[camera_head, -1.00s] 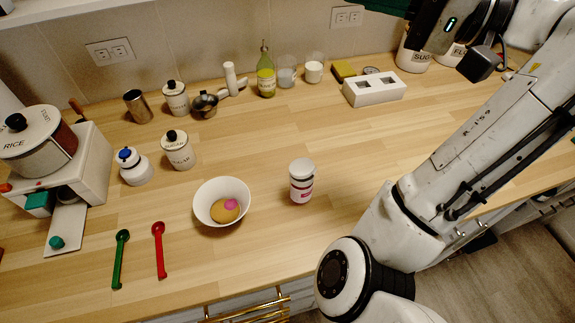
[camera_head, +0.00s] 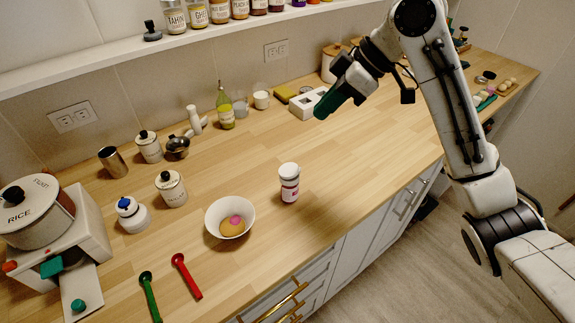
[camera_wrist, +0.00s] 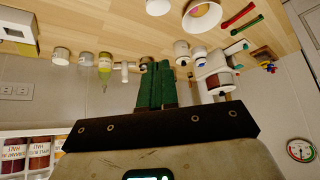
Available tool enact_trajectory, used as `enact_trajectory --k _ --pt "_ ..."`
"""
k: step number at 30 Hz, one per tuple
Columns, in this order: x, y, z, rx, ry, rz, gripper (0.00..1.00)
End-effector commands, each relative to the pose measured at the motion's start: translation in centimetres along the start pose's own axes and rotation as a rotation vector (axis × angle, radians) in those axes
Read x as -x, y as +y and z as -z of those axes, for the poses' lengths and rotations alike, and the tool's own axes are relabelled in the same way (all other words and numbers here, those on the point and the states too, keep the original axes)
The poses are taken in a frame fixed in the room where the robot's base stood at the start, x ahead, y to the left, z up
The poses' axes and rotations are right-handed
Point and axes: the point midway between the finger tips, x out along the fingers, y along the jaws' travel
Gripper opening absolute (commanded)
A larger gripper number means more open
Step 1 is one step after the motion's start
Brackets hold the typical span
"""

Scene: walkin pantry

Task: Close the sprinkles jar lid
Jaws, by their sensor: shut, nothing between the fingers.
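A small jar with a white lid and a red-and-white label (camera_head: 289,185) stands upright on the wooden counter, right of the white bowl; I take it for the sprinkles jar. Its white lid (camera_head: 289,170) sits on top; I cannot tell whether it is fully closed. The jar is partly cut off at the top of the wrist view (camera_wrist: 157,6). My gripper (camera_head: 322,112), with dark green fingers, is above the back part of the counter, up and right of the jar and apart from it. In the wrist view its fingers (camera_wrist: 157,70) are together and empty.
The white bowl (camera_head: 212,219) holds tan and pink contents. A red spoon (camera_head: 186,275) and a green spoon (camera_head: 150,298) lie in front. Canisters, an oil bottle (camera_head: 225,107) and a white block with openings (camera_head: 306,105) stand toward the back. Counter right of the jar is clear.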

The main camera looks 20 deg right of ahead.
Motion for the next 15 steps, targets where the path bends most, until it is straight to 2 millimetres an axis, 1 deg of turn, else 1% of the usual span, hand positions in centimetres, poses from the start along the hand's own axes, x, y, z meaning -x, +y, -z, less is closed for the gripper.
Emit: enact_trajectory --k 1,4,8,10,15 --pt "-0.1 0.2 -1.1 0.007 -0.023 0.000 0.00" --pt "-0.5 0.4 -2.2 0.022 -0.049 0.004 0.00" --pt "-1.3 0.4 -2.5 0.027 -0.055 0.008 0.00" --pt "-2.2 0.3 -2.5 0.026 -0.054 0.008 0.00" --pt "-5.2 0.3 -2.6 0.024 -0.054 0.009 0.00"
